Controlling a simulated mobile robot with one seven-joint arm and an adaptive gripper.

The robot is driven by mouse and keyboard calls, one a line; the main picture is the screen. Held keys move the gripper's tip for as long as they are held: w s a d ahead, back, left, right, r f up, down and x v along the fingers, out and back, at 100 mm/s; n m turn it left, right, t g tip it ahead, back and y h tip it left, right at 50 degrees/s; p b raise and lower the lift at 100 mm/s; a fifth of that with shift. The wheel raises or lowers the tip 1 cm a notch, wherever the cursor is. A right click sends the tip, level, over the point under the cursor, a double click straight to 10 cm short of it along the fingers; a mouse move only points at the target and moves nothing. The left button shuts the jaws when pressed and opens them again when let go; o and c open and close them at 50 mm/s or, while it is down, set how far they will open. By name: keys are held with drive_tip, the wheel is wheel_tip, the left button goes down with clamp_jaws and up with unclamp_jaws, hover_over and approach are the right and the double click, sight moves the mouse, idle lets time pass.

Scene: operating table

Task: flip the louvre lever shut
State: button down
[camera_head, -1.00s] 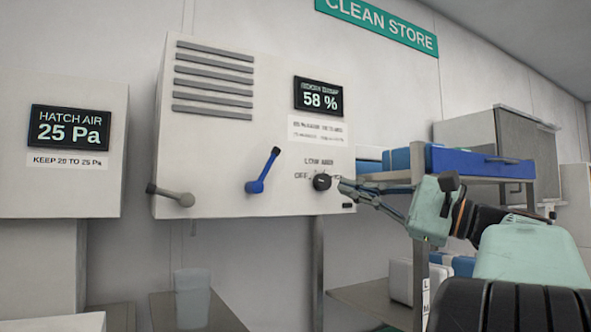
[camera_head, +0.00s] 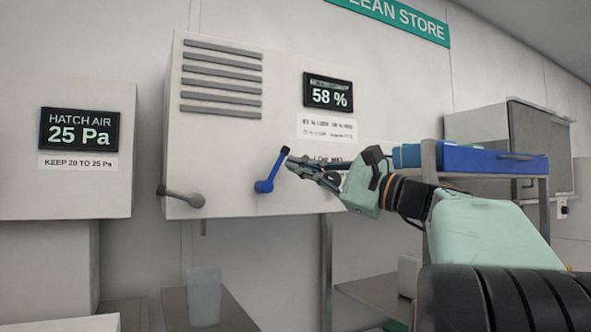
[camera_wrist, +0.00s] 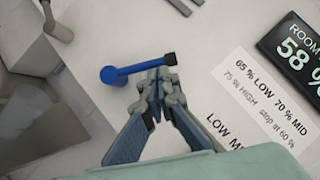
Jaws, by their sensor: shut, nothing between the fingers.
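A blue lever (camera_head: 270,174) with a black tip sits on the front of a white wall cabinet, slanting up and to the right in the head view. It also shows in the wrist view (camera_wrist: 130,70). A grey lever (camera_head: 182,197) sits lower left on the cabinet, with its dark-ended arm pointing left. I see no label that tells which is the louvre lever. Grey louvre slats (camera_head: 220,82) are above. My gripper (camera_head: 289,160) is shut and empty, with its fingertips right beside the blue lever's black tip; I cannot tell whether they touch. In the wrist view the fingertips (camera_wrist: 158,80) are just below that tip.
A display (camera_head: 328,91) reads 58 % above a printed label (camera_head: 328,127). My gripper hides the dial area in the head view. A hatch air box (camera_head: 80,180) stands left. A shelf with a blue tray (camera_head: 490,160) is at right. A translucent cup (camera_head: 204,296) stands below.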

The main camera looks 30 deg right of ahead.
sight(288, 152)
drive_tip(key=shift+a+r+n+g+p, duration=0.35)
drive_tip(key=shift+r+n+g, duration=0.15)
drive_tip(key=shift+n, duration=0.4)
drive_tip(key=shift+a+r+n+g+p, duration=0.3)
drive_tip(key=shift+n+g+p, duration=0.1)
drive_tip(key=shift+n, duration=0.2)
drive_tip(key=shift+a+r+n+g+p, duration=0.55)
drive_tip(key=shift+a+n+g+p, duration=0.15)
drive_tip(key=shift+n, duration=0.4)
drive_tip(key=a+n+g+h+p, duration=0.1)
drive_tip(key=n, duration=0.1)
drive_tip(key=a+n+g+h+p, duration=0.1)
drive_tip(key=a+n+h, duration=0.1)
drive_tip(key=shift+s+a+r, duration=0.1)
drive_tip(key=shift+r, duration=0.2)
